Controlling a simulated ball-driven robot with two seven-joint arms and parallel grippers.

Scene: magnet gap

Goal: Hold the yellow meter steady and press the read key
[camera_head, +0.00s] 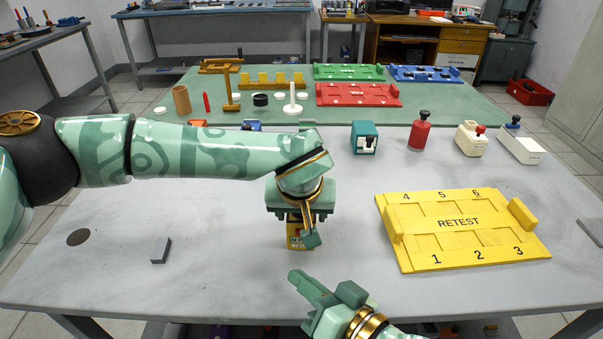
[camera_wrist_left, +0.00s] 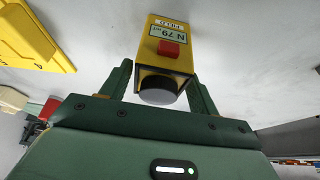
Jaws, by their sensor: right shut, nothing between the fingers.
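The yellow meter (camera_head: 297,240) stands on the near table, partly hidden under my left gripper (camera_head: 303,218). There the meter shows a red read key (camera_wrist_left: 168,48), a dark round end (camera_wrist_left: 158,88) and a pale display (camera_wrist_left: 168,33) with upside-down characters that look like N 79. My right gripper (camera_head: 299,279) is shut and empty, a little in front of the meter and apart from it.
A yellow RETEST tray (camera_head: 458,222) lies right of the meter. A small grey block (camera_head: 161,250) and a dark disc (camera_head: 78,237) lie to the left.

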